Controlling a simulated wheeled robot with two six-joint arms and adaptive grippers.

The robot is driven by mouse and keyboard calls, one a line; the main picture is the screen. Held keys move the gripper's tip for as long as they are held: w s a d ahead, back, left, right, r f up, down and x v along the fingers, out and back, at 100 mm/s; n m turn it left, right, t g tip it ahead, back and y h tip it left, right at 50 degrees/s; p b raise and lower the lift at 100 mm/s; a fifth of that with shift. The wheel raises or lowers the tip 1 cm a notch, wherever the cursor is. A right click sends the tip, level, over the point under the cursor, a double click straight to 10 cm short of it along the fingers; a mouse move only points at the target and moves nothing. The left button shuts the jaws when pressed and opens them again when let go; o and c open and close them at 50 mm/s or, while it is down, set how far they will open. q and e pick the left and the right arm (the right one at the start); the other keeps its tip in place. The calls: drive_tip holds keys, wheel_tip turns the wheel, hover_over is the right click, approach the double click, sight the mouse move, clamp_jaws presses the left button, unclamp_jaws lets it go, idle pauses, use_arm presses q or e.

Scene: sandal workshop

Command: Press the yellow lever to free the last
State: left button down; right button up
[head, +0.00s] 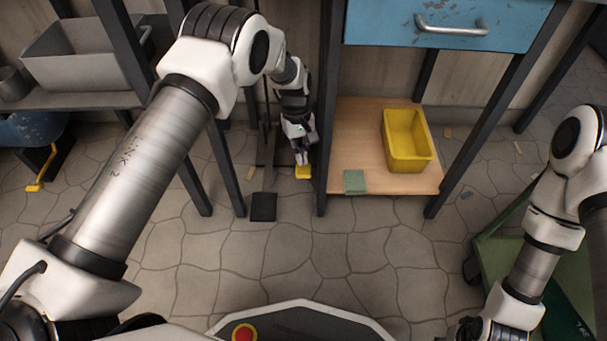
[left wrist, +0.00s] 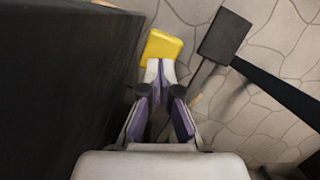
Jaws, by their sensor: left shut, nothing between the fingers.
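A small yellow pad (head: 303,172), which looks like the end of the yellow lever, is low near the floor, just left of the wooden shelf. It also shows in the left wrist view (left wrist: 162,46), just beyond my fingertips. My left gripper (head: 301,158) points down at the pad with its fingers shut and empty. The fingertips (left wrist: 161,70) meet the pad's near edge in the picture; I cannot tell whether they touch it. No last can be made out. My right arm shows at the right, but its fingers are out of view.
A black pedal (head: 263,207) lies on the floor beside the yellow pad. Dark table legs (head: 326,130) stand close to my left gripper. A wooden shelf (head: 375,180) holds a yellow bin (head: 426,161) and a green block (head: 354,182). Another yellow pedal (head: 35,187) is far left.

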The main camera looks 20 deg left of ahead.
use_arm(q)
drive_tip(key=shift+f, duration=0.6)
drive_tip(key=shift+s, duration=0.1)
use_arm(e)
drive_tip(key=shift+f, duration=0.45)
use_arm(q)
drive_tip(key=shift+r, duration=0.1)
